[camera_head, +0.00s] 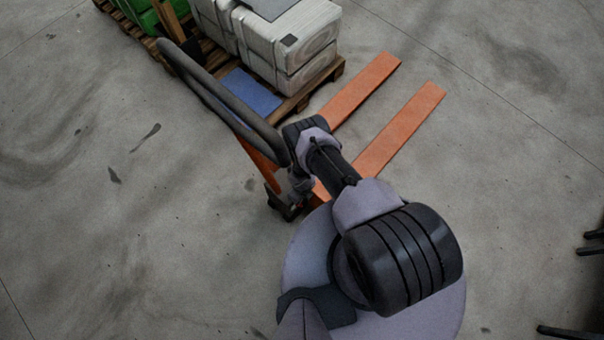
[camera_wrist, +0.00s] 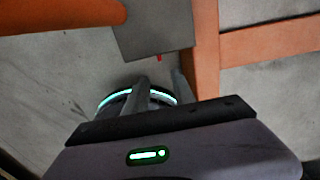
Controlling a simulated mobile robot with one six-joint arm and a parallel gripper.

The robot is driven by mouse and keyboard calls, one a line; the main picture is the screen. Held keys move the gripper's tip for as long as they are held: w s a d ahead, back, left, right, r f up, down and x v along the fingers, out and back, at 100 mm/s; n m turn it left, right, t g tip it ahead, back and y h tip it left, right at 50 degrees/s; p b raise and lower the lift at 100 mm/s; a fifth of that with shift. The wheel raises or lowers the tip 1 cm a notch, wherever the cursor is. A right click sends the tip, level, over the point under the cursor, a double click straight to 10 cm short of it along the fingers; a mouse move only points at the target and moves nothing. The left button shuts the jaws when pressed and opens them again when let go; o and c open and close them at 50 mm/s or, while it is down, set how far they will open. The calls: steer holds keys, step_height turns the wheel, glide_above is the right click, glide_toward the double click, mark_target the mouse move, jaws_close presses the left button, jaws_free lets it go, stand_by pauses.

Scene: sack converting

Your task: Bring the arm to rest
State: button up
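My arm reaches up from the bottom of the head view, bent over the front of an orange pallet truck (camera_head: 375,145). Its wrist end lies beside the truck's dark looped handle (camera_head: 215,95); I cannot tell whether they touch. In the head view the fingers cannot be made out. In the wrist view my gripper (camera_wrist: 162,84) shows two grey fingers standing apart, with nothing seen between them but floor and part of a glowing cyan ring. A dark grey plate and orange truck parts (camera_wrist: 205,45) show beyond the fingers.
Dark legs (camera_head: 590,240) stand at the right edge. The concrete floor at left and right is mostly clear.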

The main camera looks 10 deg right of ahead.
step_height(320, 180, up, 3)
steer(key=shift+f+p, duration=0.1)
steer(key=shift+p, duration=0.5)
